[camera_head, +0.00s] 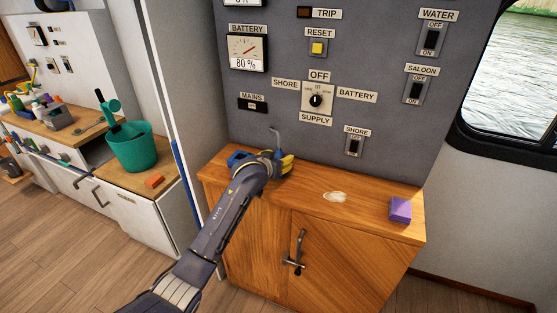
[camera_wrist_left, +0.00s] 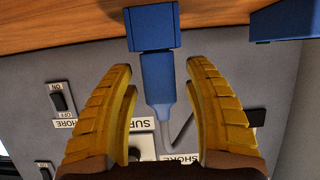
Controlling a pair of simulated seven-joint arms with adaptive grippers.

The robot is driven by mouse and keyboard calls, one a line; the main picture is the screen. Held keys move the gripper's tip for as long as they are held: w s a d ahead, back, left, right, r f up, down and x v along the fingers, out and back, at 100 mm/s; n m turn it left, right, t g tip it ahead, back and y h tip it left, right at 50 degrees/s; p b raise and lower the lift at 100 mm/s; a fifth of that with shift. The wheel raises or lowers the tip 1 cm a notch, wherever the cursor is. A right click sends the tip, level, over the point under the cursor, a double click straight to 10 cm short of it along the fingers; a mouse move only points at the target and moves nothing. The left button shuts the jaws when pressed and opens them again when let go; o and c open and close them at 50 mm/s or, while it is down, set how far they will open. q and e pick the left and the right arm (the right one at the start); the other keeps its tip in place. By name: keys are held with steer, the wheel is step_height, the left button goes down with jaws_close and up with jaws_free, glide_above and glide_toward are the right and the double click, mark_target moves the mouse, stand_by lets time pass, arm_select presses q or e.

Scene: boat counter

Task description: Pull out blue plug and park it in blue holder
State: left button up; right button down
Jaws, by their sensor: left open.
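In the left wrist view, the blue plug (camera_wrist_left: 157,80) joins a blue block (camera_wrist_left: 152,27), which looks like its socket, at the wooden counter. A grey cable bends away from the plug's tapered end; it also shows in the head view (camera_head: 276,139). My left gripper (camera_wrist_left: 160,75) is open, with yellow fingers on both sides of the plug and gaps visible. In the head view, my left gripper (camera_head: 284,163) is at the counter's back left and hides the plug. A blue piece (camera_head: 238,158), perhaps the holder, sits left of it; a blue body also shows at the wrist view's edge (camera_wrist_left: 285,20). My right gripper is not visible.
The grey switch panel (camera_head: 290,120) rises behind the counter (camera_head: 365,212). A purple block (camera_head: 400,210) stands at the counter's right, and a pale patch (camera_head: 335,197) lies mid-counter. A green bucket (camera_head: 133,150) and orange block (camera_head: 154,182) are on the left bench.

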arm_select(q)
steer(key=v, duration=1.2)
stand_by(0.4)
